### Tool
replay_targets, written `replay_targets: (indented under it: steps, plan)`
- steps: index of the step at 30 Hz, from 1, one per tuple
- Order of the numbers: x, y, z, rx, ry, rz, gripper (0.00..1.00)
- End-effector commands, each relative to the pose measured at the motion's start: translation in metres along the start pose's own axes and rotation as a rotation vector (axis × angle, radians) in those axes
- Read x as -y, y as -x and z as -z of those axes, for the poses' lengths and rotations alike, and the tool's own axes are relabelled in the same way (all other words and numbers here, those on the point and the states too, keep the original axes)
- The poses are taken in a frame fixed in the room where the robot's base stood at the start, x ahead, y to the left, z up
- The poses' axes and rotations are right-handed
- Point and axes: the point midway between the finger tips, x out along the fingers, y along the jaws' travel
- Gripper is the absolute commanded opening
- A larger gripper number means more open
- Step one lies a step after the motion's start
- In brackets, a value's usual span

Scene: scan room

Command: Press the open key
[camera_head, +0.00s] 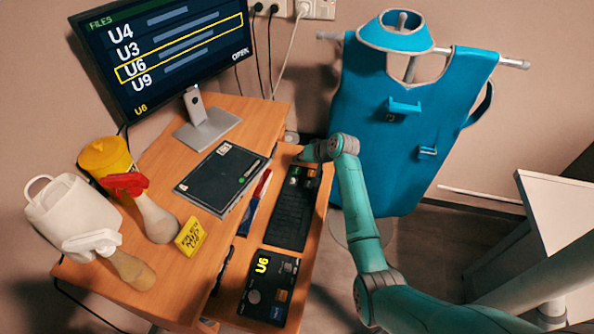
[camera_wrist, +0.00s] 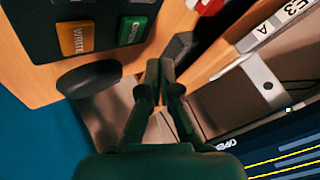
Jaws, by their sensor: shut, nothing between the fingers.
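The green key marked OPEN (camera_wrist: 132,30) sits on a dark panel in the wrist view, beside an orange key marked WRITE (camera_wrist: 76,38). My gripper (camera_wrist: 160,68) is shut and empty. Its fingertips appear below and right of the green key in that view; whether they touch anything I cannot tell. In the head view my gripper (camera_head: 306,155) is at the far end of the lower shelf, near the dark key panel. The monitor (camera_head: 165,50) lists U4, U3, U6 and U9, with U6 framed in yellow and OPEN at the right.
A black panel showing U6 (camera_head: 268,288) lies at the shelf's near end. A blue apron (camera_head: 400,130) hangs behind my arm.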

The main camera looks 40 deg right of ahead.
Motion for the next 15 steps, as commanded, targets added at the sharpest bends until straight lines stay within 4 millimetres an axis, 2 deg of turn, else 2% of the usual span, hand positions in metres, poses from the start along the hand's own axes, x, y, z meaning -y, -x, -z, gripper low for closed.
replay_targets:
  steps: [7,15]
  plan:
    - [0.011,0.015,0.011,-0.001,0.001,0.001,0.00]
    - [0.014,0.019,0.013,0.001,0.000,0.000,0.00]
